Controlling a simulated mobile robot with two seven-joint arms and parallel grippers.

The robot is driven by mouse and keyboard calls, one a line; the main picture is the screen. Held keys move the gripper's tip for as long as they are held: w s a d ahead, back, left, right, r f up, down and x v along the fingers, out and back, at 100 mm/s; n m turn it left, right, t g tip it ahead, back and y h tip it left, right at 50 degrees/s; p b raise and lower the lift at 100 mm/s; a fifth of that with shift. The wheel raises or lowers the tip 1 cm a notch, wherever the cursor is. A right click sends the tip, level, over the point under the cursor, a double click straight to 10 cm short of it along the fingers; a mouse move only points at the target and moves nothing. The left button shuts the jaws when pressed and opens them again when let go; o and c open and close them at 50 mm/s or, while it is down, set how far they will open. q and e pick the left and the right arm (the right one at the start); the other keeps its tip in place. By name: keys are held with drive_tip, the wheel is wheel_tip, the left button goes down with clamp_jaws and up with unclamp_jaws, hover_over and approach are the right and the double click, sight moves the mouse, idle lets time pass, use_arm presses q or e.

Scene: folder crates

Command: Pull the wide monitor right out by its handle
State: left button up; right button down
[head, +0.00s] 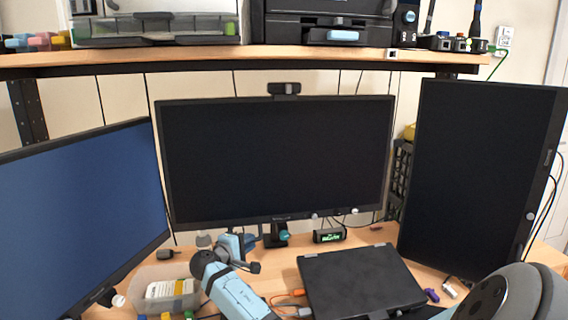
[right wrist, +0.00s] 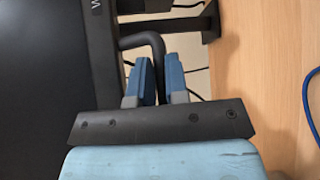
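The wide monitor (head: 275,160) stands upright at the middle of the desk with a dark screen. In the right wrist view its dark screen and bezel (right wrist: 45,70) fill the left side. A black bent handle (right wrist: 156,46) comes off the bezel there. My right gripper (head: 247,241) is low at the monitor's bottom edge, left of its stand. In the right wrist view its two blue fingers (right wrist: 159,80) lie one on each side of the handle and appear shut on it. The handle is hard to make out in the head view. My left gripper is not in view.
A blue-screened monitor (head: 80,200) stands at left, a tall dark monitor (head: 480,165) at right. A closed black laptop (head: 360,280) lies in front. A clear bin (head: 140,296) sits left of my right gripper. A shelf (head: 250,57) runs above.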

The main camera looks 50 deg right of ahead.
idle(0.4)
drive_tip(key=shift+s+a+p, duration=1.65)
drive_tip(key=shift+s+p, duration=0.1)
drive_tip(key=shift+s, duration=0.15)
drive_tip(key=shift+f, duration=0.1)
drive_tip(key=shift+s+a+p, duration=1.55)
drive_tip(key=shift+s+a, duration=0.1)
drive_tip(key=shift+s, duration=0.3)
drive_tip(key=shift+s+a, duration=0.1)
